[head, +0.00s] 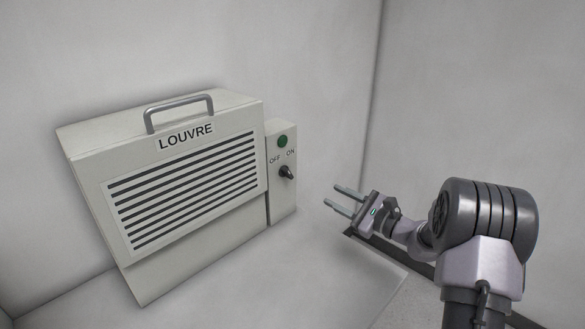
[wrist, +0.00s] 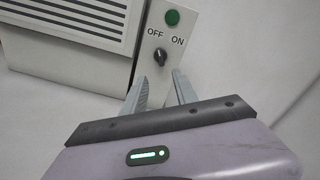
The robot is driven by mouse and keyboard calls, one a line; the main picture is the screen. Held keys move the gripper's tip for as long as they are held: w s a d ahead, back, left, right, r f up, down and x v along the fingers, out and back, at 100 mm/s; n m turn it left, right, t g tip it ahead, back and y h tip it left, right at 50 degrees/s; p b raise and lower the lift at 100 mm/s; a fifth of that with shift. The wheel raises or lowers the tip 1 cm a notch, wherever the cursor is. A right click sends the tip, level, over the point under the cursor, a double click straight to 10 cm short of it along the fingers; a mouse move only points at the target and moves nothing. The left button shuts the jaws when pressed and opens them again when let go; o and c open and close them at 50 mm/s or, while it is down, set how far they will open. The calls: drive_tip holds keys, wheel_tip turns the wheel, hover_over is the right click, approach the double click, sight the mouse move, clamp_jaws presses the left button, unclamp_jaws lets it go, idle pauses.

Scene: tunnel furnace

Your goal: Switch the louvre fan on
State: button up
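The louvre fan (head: 185,160) is a cream box with a slatted front, a top handle and a LOUVRE label. It stands at left in the head view, and part of its slats (wrist: 75,22) shows in the wrist view. On its right side is a switch box (head: 283,205) with a black knob (head: 287,172) below OFF and ON marks. The knob (wrist: 160,57) also shows in the wrist view; which mark it points to is hard to tell. My gripper (head: 333,195) is open and empty, right of the knob and apart from it. Its fingers (wrist: 160,76) point towards the knob.
A dark green round lamp or button (head: 282,141) sits above the marks; I cannot tell if it is lit. Pale walls (head: 300,50) stand behind and at right. The pale surface in front of the fan (head: 300,270) is clear.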

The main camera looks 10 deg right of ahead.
sight(290, 173)
drive_tip(key=b+x, duration=0.3)
drive_tip(key=x, duration=1.3)
drive_tip(key=shift+w+a, duration=0.35)
drive_tip(key=shift+w, duration=0.1)
clamp_jaws()
